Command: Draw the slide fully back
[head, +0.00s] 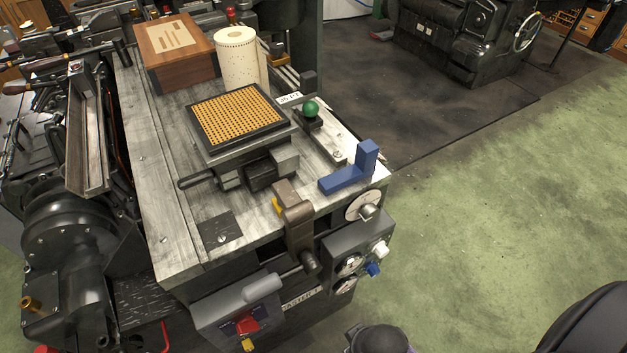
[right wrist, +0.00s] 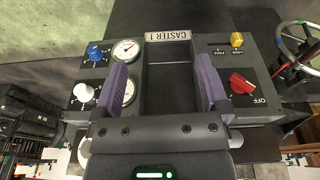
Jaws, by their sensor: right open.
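On the caster's worktop (head: 180,215) a black-framed plate with a gold grid (head: 237,117) sits on a dark block. I cannot tell for sure which part is the slide. My right gripper (right wrist: 162,62) is open and empty in the right wrist view, its purple fingers facing the front panel with the CASTER 1 plate (right wrist: 168,36). My left gripper is not in view.
A brown lever arm (head: 297,222) overhangs the front edge. The panel carries a red OFF knob (right wrist: 241,83), a yellow lock switch (right wrist: 237,39), gauges, and blue (right wrist: 95,53) and white (right wrist: 84,92) knobs. A paper roll (head: 238,58) and wooden box (head: 175,50) stand behind.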

